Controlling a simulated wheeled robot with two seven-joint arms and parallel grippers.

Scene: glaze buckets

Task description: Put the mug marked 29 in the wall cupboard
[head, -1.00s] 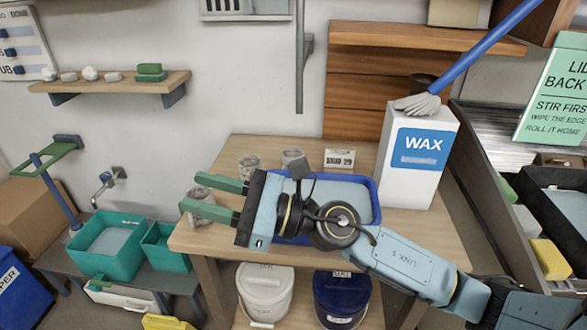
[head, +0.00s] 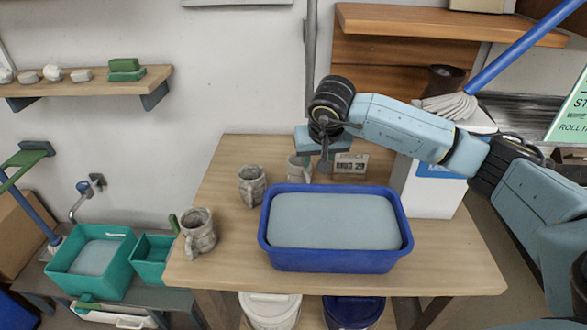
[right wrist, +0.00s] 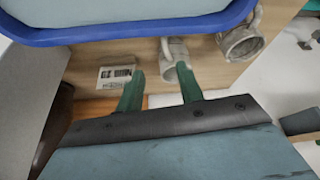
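The card reading MUG 29 (head: 350,166) stands at the back of the wooden table. A grey mug (head: 299,168) stands just left of it, partly hidden by my right gripper; I see no number on the mug itself. My right gripper (head: 322,158) is above the back of the table, between mug and card. In the right wrist view its green fingers (right wrist: 160,96) are apart and empty. There the mug (right wrist: 172,52) is beyond the right-hand finger, which overlaps it; the card (right wrist: 117,76) is beyond the other. My left gripper is not in view. I cannot make out a wall cupboard.
Two more grey mugs stand left, one mid-table (head: 252,187) and one at the edge (head: 200,232). A blue basin (head: 335,262) of pale liquid fills the table's front. A white wax box (head: 425,195) stands right, behind my arm. A wooden shelf (head: 440,22) is above.

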